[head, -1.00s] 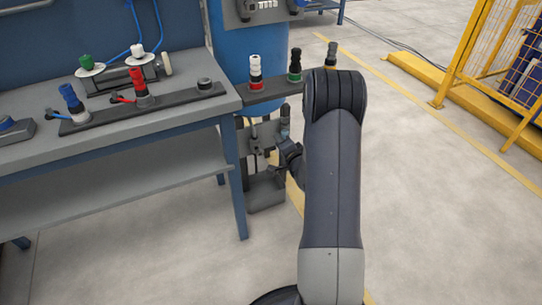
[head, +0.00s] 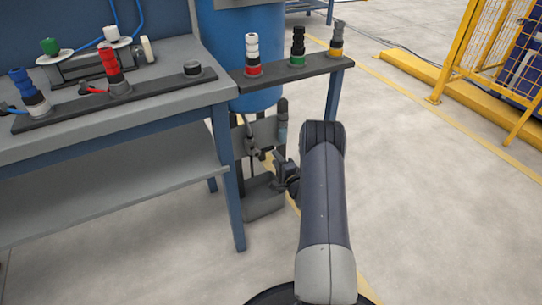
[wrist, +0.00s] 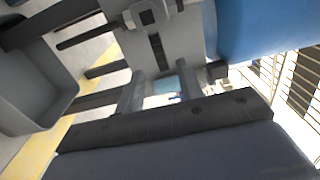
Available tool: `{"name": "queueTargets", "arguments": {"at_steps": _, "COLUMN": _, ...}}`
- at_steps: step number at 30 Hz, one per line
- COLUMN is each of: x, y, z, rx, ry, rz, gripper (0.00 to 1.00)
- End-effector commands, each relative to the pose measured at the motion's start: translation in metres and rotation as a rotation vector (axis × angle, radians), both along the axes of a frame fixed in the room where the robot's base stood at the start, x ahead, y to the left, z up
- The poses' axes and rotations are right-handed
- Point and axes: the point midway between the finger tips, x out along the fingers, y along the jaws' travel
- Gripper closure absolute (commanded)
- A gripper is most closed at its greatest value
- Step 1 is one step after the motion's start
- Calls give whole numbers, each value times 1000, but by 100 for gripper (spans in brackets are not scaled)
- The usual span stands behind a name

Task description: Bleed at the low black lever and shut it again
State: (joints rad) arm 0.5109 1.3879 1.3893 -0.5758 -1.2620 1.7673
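My gripper (head: 284,170) is low in front of the fixture, above and right of a grey bin (head: 264,204), partly hidden by my arm. The wrist view shows the plate (wrist: 183,38) close up and the bin (wrist: 40,85) at left.
A blue tank (head: 245,35) stands behind the shelf (head: 310,68), which carries white, black and yellow-based fittings. The workbench (head: 180,112) with several connectors is at left. Open floor lies to the right, before a yellow fence (head: 490,60).

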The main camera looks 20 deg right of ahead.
Motion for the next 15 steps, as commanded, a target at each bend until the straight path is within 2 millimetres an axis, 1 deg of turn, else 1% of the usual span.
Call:
{"name": "queueTargets", "arguments": {"at_steps": 1, "x": 10, "y": 1, "z": -3, "rx": -3, "ry": -2, "rz": 2, "gripper": 65}}
{"name": "queueTargets", "arguments": {"at_steps": 3, "x": 22, "y": 2, "z": -3, "rx": -3, "ry": -2, "rz": 3, "gripper": 65}}
{"name": "queueTargets", "arguments": {"at_steps": 6, "x": 36, "y": 1, "z": -2, "rx": -2, "ry": -1, "rz": 1, "gripper": 65}}
{"name": "queueTargets", "arguments": {"at_steps": 10, "x": 46, "y": 2, "z": -1, "rx": -2, "ry": 0, "rz": 0, "gripper": 65}}
{"name": "queueTargets", "arguments": {"at_steps": 15, "x": 50, "y": 2, "z": 0, "rx": -1, "ry": 0, "rz": 0, "gripper": 65}}
